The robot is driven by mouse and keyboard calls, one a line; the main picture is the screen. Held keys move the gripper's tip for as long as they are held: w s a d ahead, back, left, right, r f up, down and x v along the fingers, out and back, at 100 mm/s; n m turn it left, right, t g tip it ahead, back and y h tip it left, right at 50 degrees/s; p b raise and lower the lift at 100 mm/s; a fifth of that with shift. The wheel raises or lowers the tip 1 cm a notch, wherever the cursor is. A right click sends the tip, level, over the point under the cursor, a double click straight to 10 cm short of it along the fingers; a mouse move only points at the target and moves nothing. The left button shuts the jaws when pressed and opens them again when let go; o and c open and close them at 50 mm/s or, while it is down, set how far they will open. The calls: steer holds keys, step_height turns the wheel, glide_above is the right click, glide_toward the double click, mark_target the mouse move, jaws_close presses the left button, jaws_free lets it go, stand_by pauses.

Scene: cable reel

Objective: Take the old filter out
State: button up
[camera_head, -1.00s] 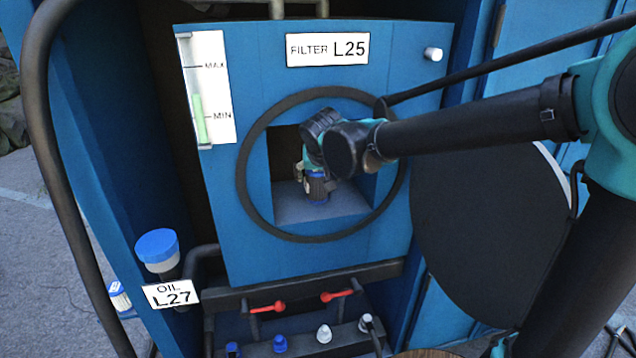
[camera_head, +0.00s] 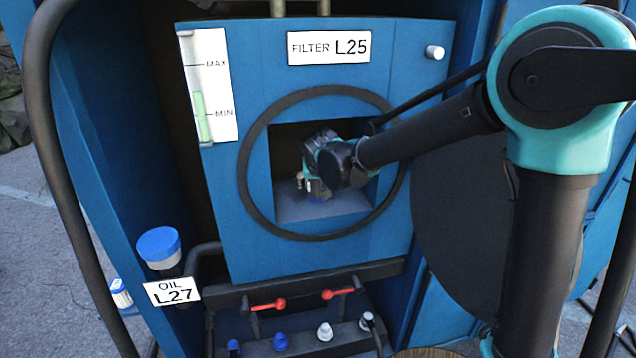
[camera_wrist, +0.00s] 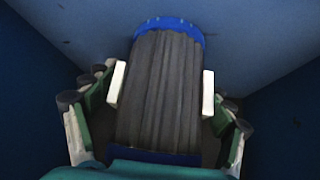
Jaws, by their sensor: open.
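The old filter (camera_wrist: 160,85) is a dark pleated cylinder with blue ends, inside the square recess behind the round opening under the FILTER L25 label (camera_head: 329,47). In the wrist view my gripper (camera_wrist: 160,88) has one white fingertip pad on each side of the filter. The jaws are open, with the filter between the pads; a small gap shows at the right pad, and contact at the left cannot be told. In the head view my gripper (camera_head: 312,185) is inside the recess, and my wrist hides most of the filter.
A dark ring (camera_head: 250,205) frames the opening, and the recess walls are close around my gripper. The round black door (camera_head: 455,220) hangs open at the right, behind my arm. Below are red-handled valves (camera_head: 268,306) and a blue-capped oil filler (camera_head: 158,246).

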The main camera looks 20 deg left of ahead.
steer(key=c, duration=1.6)
steer(key=shift+r, duration=0.1)
